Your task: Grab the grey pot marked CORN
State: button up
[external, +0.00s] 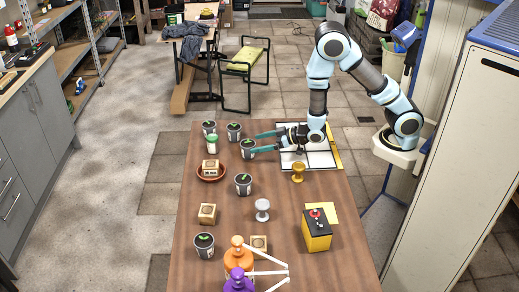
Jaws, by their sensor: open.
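Several small dark grey pots with green tops stand on the wooden table. Two are at the back left, the back-left pot (209,128) and the back-middle pot (234,132). A third pot (247,150) is right by my fingertips, a fourth pot (243,186) is nearer the middle, and a fifth pot (204,247) is at the front left. Their markings are too small to read, so I cannot tell which says CORN. My gripper (254,143) is open, its teal fingers pointing left. The lower fingertip overlaps the third pot's edge in the picture; I cannot tell whether they touch.
A green-and-white jar (212,146) and a brown bowl (211,178) holding a wooden block are left of my gripper. Orange (238,262) and purple (238,285) objects are in front.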

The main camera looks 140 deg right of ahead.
aim_at(241, 145)
jog(key=p+x, duration=0.1)
jog(key=x, duration=0.2)
jog(key=p+x, duration=0.2)
jog(key=x, duration=0.2)
jog(key=shift+w+r, duration=0.1)
jog(key=shift+r, duration=0.15)
jog(key=shift+w+d+f, duration=0.3)
jog(key=shift+d, duration=0.05)
jog(key=c, duration=1.4)
jog(key=shift+r, duration=0.1)
